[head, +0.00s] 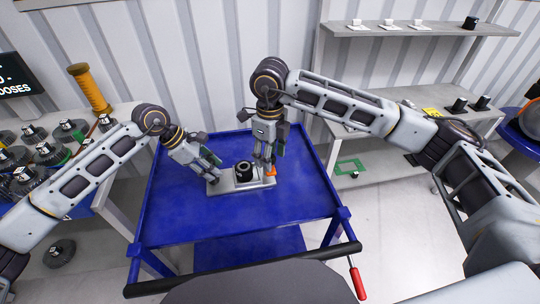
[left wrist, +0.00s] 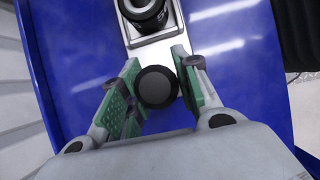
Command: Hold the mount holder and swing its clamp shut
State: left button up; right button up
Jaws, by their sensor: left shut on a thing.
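The mount holder is a grey plate (head: 228,187) lying on the blue cart, with a black ring-shaped part (head: 244,169) standing on it. An orange piece, probably the clamp (head: 271,171), shows at its right end. My left gripper (head: 213,170) is at the holder's left end. In the left wrist view its green pads (left wrist: 157,90) are shut on a dark round knob (left wrist: 156,87) in line with the grey plate (left wrist: 155,48). My right gripper (head: 268,157) points down at the orange piece; its fingers overlap it, and I cannot tell whether they touch it or are shut.
The blue cart top (head: 190,225) is otherwise clear, with a raised rim and a black front handle (head: 245,270). A shelf with gears (head: 45,150) stands left. Grey shelves (head: 420,30) with small parts stand right.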

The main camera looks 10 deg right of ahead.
jog(key=shift+f, duration=0.35)
grip_shut()
